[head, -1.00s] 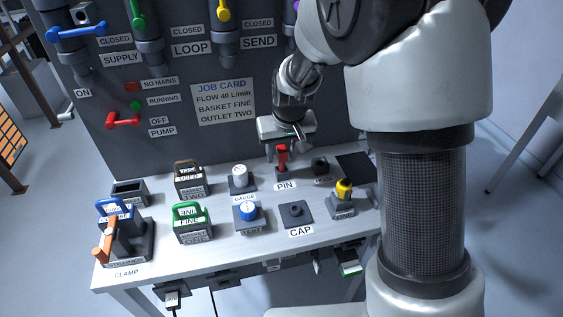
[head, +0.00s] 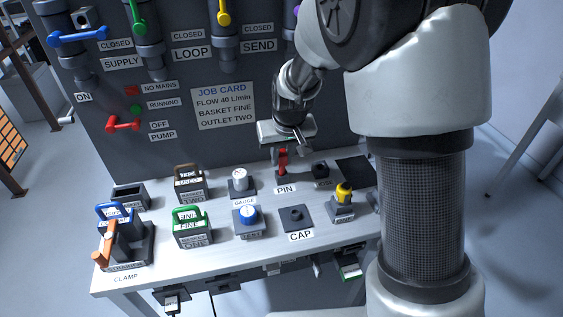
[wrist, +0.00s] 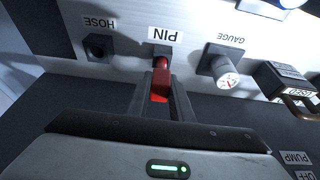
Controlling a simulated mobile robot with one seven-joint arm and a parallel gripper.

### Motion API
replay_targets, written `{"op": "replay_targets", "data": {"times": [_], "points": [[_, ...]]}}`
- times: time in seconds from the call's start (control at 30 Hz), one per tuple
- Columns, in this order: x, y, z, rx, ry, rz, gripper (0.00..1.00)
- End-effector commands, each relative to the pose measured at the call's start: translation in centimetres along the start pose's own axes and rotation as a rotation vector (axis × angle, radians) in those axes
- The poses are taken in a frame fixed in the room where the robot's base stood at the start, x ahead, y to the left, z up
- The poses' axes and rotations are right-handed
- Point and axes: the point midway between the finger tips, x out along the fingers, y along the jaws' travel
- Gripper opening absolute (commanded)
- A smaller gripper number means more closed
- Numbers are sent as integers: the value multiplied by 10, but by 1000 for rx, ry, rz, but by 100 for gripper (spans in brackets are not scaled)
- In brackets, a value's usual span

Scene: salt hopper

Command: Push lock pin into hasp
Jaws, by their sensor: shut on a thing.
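The red lock pin (head: 282,161) stands upright at its dark block (head: 284,175) behind the PIN label, towards the back of the bench. It also shows in the wrist view (wrist: 161,82), where the word PIN reads upside down. My gripper (head: 283,153) reaches down over it from above. In the wrist view its two grey fingers (wrist: 163,92) are shut on the red pin, one on each side. The pin's lower end is hidden, and I cannot tell whether it is clear of the block. I cannot make out a hasp in either view.
A white gauge (head: 239,180) stands left of the pin, and the hose socket (head: 321,169) is close on its right. A CAP block (head: 295,217) and a yellow-topped fitting (head: 344,193) are in front. The upright panel (head: 240,145) rises close behind my gripper.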

Motion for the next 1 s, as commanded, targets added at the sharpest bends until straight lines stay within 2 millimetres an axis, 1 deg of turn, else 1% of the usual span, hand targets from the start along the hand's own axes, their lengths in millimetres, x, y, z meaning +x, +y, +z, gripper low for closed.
{"op": "replay_targets", "data": {"times": [0.17,1.0], "points": [[-4,0,-2,0,1,0,0],[-36,0,-13,0,1,0,0]]}}
